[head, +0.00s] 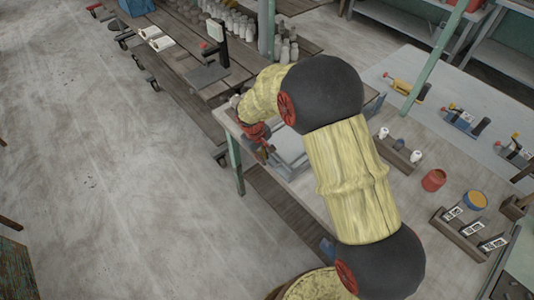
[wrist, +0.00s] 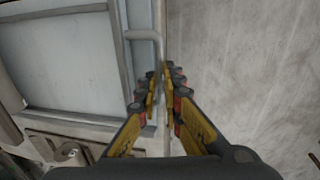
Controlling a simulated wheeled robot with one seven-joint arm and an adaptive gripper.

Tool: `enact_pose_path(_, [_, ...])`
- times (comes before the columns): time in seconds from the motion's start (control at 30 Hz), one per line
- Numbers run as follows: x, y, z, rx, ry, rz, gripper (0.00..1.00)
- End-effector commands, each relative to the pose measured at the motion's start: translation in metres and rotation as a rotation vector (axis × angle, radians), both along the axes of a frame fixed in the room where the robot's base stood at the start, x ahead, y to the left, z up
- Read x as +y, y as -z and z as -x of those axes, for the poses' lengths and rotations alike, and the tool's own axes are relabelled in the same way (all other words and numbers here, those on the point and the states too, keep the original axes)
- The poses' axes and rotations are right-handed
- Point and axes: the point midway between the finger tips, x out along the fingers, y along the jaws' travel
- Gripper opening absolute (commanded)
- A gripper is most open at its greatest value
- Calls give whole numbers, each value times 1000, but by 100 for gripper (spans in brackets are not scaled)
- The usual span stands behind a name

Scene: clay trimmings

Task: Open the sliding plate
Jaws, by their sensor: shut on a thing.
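The sliding plate appears to be the pale grey flat panel (wrist: 70,60) at left in the wrist view, set inside a raised grey frame. A thin grey bar handle (wrist: 146,35) sticks out from the right side of this grey unit and bends toward my fingers. My gripper (wrist: 164,80) is shut on the handle, with a yellow finger on each side of it. In the head view my gripper (head: 262,148) is at the left side of a grey box-like unit (head: 291,150) on the table. My arm hides part of the unit there.
The pale worktable (head: 462,165) also carries a red pot (head: 433,180), a yellow-topped pot (head: 474,201) and a wooden rack (head: 458,236) to the right. A wooden bench (head: 175,55) stands behind. The concrete floor (head: 110,170) left of the table is clear.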

Motion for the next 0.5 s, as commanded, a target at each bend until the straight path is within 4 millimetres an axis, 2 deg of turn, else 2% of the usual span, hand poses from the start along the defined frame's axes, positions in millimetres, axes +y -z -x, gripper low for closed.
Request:
enact_pose_path(0.3, [1, 0, 0, -1, 0, -1, 0])
enact_pose_path(0.33, [1, 0, 0, -1, 0, -1, 10])
enact_pose_path(0.5, [1, 0, 0, -1, 0, -1, 19])
